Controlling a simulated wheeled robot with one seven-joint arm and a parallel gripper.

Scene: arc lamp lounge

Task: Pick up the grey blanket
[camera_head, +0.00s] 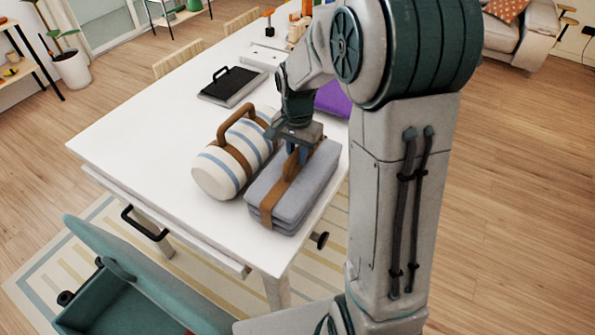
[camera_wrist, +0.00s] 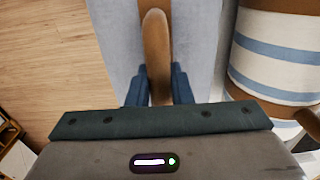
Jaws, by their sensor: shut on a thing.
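The grey blanket (camera_head: 312,187) is folded into a thick block with a brown strap and handle, and lies near the front right edge of the white table. My gripper (camera_head: 298,153) is above it, with its fingers at the brown handle. In the wrist view the handle stands between my two blue fingers (camera_wrist: 160,85), and they are shut on it. The grey blanket (camera_wrist: 200,45) spreads on both sides of the handle there. The blanket appears to rest on the table. My gripper hides part of the handle in the head view.
A striped cream and blue roll (camera_head: 215,173) with a brown handle lies close at the blanket's left. A dark flat case (camera_head: 233,85) and a purple thing (camera_head: 333,100) are farther back on the white table (camera_head: 130,150). A teal open container (camera_head: 125,305) is at the lower left.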

